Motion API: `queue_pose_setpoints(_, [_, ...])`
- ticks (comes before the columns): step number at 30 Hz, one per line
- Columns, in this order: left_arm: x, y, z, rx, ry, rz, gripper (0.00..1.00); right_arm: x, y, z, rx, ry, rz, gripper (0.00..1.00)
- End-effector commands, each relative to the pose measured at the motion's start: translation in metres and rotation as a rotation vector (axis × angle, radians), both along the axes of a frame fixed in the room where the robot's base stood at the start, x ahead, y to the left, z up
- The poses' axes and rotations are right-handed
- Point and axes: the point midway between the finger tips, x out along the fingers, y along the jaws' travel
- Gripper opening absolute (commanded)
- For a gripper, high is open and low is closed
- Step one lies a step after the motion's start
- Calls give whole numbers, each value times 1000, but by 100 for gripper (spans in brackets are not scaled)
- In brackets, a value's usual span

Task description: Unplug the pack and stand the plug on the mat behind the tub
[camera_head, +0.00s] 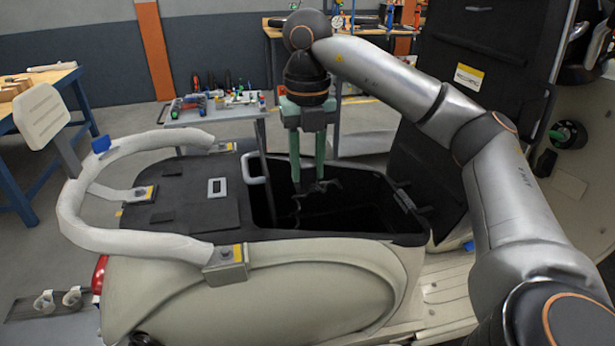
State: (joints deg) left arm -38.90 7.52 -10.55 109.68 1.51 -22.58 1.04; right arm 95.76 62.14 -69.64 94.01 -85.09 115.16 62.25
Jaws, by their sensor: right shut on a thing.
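My right gripper (308,184) reaches down, green fingers pointing into the open black tub (418,238) in the cream scooter body. Its fingertips are close around a small dark piece (325,186), apparently the plug, hard to make out against the dark tub. A thin dark shape, perhaps a cable, hangs below it. The pack cannot be made out in the dark inside. A flat black mat (185,196) with a pale rectangular outline (217,188) lies left of the tub, on the scooter's rear deck. My left gripper is not in view.
A pale grab rail (75,205) curves around the rear deck on metal brackets (226,262). A pale loop (252,168) rises at the tub's left edge. The raised black seat (475,85) stands to the right. A tool-laden bench (212,113) stands behind.

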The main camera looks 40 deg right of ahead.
Motion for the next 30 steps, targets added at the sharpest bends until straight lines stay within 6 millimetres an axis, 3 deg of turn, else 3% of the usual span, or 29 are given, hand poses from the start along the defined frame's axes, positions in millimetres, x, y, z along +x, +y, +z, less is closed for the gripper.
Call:
queue_pose_setpoints(18, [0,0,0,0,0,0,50,0,0,62,-1,-3,-1,0])
queue_pose_setpoints(30, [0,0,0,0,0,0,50,0,0,70,0,-1,-1,0])
